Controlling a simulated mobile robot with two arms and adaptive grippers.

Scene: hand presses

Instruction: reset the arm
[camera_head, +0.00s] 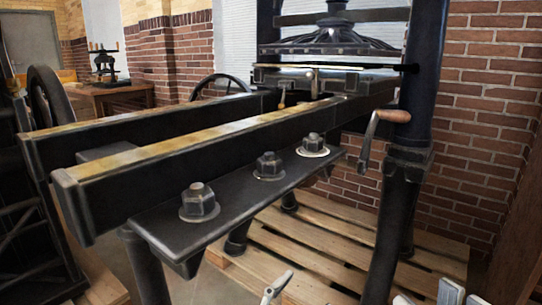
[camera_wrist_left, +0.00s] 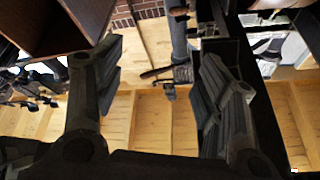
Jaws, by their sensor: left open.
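My left gripper (camera_wrist_left: 160,75) is open in the left wrist view, with its two dark fingers wide apart and nothing between them. Wooden pallet boards show behind and below the gap. In the head view, small light grey parts (camera_head: 450,292) stick up at the bottom edge, right of centre, and another grey piece (camera_head: 276,286) shows near the bottom middle. They look like parts of my grippers, mostly cut off by the frame; which gripper each belongs to is unclear. No arm is seen whole.
A black hand press (camera_head: 230,130) with long rails and large bolts fills the middle. Its crank handle (camera_head: 368,140) hangs at the right, beside a dark upright post. The press stands on a wooden pallet (camera_head: 340,235). A brick wall (camera_head: 490,110) closes the right side.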

